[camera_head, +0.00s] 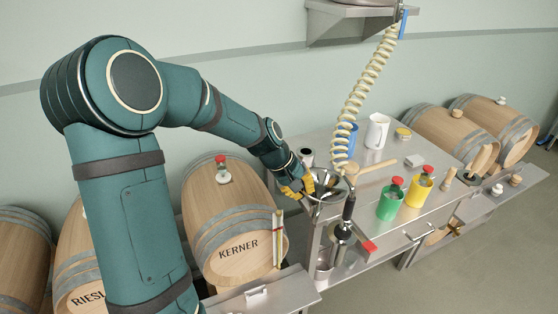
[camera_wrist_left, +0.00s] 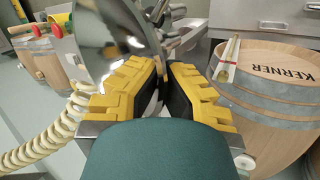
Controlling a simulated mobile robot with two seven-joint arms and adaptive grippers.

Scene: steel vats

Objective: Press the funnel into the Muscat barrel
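The steel funnel (camera_head: 328,187) is a shiny cone at the near left corner of the steel table. In the left wrist view the funnel (camera_wrist_left: 112,38) fills the upper left. My left gripper (camera_head: 298,187) is at the funnel's left side. In the left wrist view its yellow fingers (camera_wrist_left: 165,72) are close together with the funnel's edge between their dark pads. The funnel's lower part is partly hidden. No Muscat label is readable. The Kerner barrel (camera_head: 235,225) stands left of the table with a red-topped bung. My right gripper is not in view.
A coiled hose (camera_head: 366,88) hangs just behind the funnel. The Riesling barrel (camera_head: 75,265) is partly behind my arm. More barrels (camera_head: 495,120) stand far right.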

